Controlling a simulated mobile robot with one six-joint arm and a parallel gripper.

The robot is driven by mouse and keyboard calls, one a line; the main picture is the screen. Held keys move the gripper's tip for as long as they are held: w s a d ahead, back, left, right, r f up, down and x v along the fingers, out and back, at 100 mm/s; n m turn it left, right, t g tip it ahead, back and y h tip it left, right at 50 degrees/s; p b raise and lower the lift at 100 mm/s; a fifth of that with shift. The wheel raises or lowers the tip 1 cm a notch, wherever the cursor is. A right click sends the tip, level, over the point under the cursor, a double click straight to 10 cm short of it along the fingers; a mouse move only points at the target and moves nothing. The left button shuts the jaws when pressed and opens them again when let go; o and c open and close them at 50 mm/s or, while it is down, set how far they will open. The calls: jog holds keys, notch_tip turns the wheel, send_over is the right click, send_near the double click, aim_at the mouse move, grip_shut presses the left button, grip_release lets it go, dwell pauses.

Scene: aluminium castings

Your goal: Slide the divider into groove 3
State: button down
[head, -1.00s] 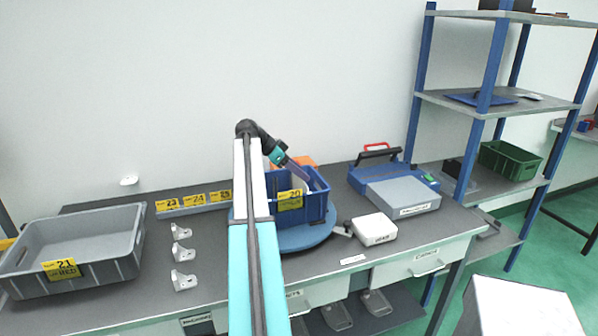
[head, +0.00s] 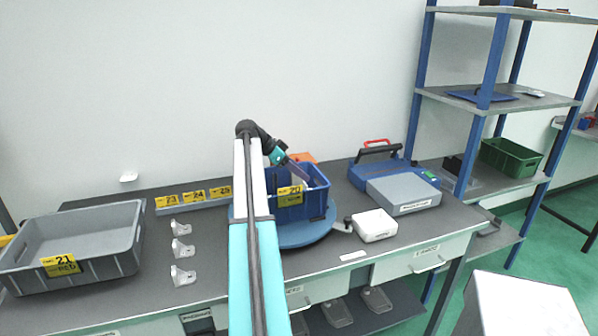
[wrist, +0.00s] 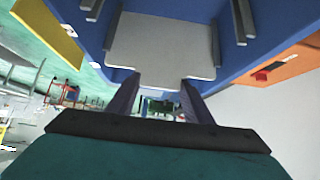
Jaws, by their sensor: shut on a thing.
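The blue bin (head: 314,208) with a yellow label "20" stands on a round blue turntable (head: 305,237) at the middle of the bench. In the wrist view, my gripper (wrist: 160,98) is shut on the narrow tab of a light grey divider (wrist: 163,48). The divider's wide plate lies between the bin's blue walls (wrist: 275,30), which carry grey ribs (wrist: 241,18). Its right edge is close beside a rib; I cannot tell which groove it is in or how deep. In the head view, my arm and the bin wall hide most of the divider.
An orange object (head: 303,157) is behind the bin. A white box (head: 374,225) and a grey-blue case (head: 402,193) stand to the right. White brackets (head: 182,250) and a large grey crate (head: 125,268) are to the left. A numbered label strip (head: 195,199) lies left of the bin.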

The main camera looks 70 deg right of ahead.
jog(key=shift+f+b, duration=0.3)
jog(key=shift+f, duration=0.2)
jog(key=c, duration=0.8)
grip_release()
jog(key=shift+w+r, duration=0.1)
jog(key=b+v, duration=0.2)
jog(key=v, duration=1.1)
jog(key=shift+w+a+r+b, duration=0.2)
jog(key=shift+b, duration=0.1)
jog(key=shift+f, duration=0.1)
